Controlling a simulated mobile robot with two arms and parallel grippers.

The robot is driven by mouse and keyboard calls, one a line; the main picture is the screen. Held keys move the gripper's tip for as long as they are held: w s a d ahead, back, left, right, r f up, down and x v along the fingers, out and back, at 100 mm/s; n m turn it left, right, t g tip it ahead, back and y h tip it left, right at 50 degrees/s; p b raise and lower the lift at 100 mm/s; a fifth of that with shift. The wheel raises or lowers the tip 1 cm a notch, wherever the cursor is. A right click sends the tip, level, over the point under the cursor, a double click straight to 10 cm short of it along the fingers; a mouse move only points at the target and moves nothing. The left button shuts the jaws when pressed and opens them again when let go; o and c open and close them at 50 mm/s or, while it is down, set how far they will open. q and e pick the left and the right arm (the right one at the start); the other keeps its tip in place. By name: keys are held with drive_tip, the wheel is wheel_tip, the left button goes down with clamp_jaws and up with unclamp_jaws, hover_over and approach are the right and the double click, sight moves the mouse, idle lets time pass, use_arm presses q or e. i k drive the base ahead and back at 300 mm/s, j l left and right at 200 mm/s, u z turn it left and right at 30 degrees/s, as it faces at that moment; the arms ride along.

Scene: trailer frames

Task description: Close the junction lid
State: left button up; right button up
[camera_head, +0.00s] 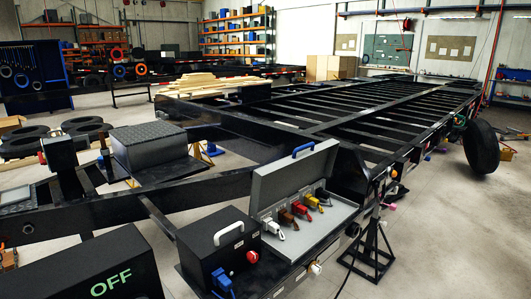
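The junction box (318,231) is a grey open box on the black trailer frame, at the lower middle. Its grey lid (285,183) stands raised at the back, with a blue handle (303,149) on its top edge. Neither of my grippers is in view.
A black box (205,262) with a white handle and red knob stands just left of the junction box. A black box marked OFF (85,275) fills the lower left corner. A black jack stand (372,254) is to the right. Concrete floor (455,240) is clear at right.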

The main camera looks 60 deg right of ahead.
sight(273, 181)
drive_tip(key=z, duration=2.25)
drive_tip(key=i+j+z, duration=0.2)
drive_tip(key=z, duration=0.15)
drive_tip(key=i+j+z, duration=0.3)
